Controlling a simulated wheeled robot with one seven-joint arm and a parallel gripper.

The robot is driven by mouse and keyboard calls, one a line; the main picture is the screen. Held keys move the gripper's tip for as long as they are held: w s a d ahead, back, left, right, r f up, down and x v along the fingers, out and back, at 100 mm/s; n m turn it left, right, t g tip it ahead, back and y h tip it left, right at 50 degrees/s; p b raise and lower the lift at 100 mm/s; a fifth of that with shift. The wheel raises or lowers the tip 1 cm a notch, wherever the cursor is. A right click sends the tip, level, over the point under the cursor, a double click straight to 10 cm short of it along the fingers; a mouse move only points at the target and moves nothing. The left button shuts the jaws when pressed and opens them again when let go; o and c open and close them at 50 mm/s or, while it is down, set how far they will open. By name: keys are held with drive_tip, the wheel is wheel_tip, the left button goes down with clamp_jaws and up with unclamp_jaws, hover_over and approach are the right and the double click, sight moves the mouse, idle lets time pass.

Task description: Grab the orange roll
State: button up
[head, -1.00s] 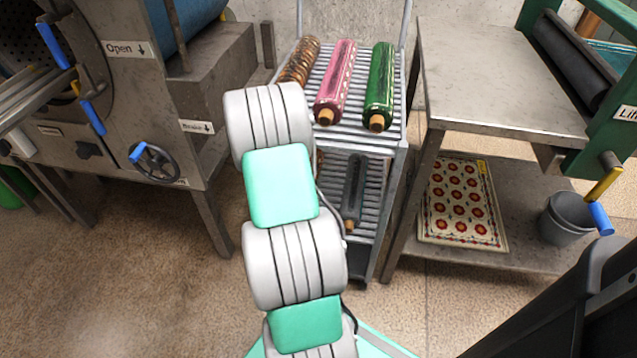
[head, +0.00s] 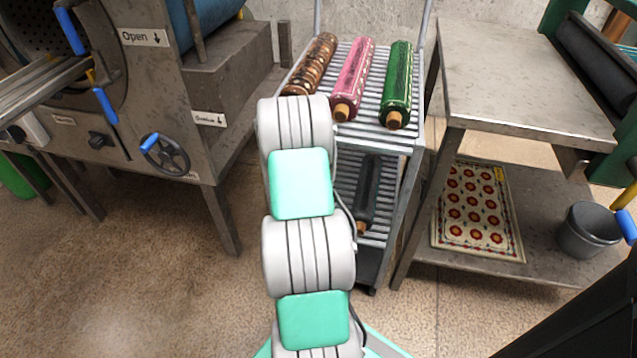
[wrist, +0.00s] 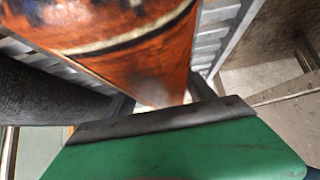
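The orange roll (head: 316,60), brown-orange with a dark pattern, lies at the left on the top shelf of a metal rack (head: 403,148). Its near end is hidden behind my arm in the head view. In the wrist view the orange roll (wrist: 150,55) is very close, with a pale stripe across it. My gripper (wrist: 162,98) is hidden in the head view. In the wrist view its two dark fingers stand apart, one on each side of the roll's lower end. I cannot tell whether they touch it.
A pink roll (head: 353,80) and a green roll (head: 398,85) lie to the right on the same shelf. A dark roll (head: 368,190) is on a lower shelf. A metal machine (head: 150,100) stands left; a metal table (head: 510,80) stands right, with a patterned rug (head: 477,210) and bucket (head: 587,230) beneath.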

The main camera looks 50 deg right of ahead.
drive_tip(key=shift+s, duration=0.1)
clamp_jaws()
drive_tip(key=shift+d+r, duration=0.1)
idle(0.5)
drive_tip(key=shift+r, duration=0.1)
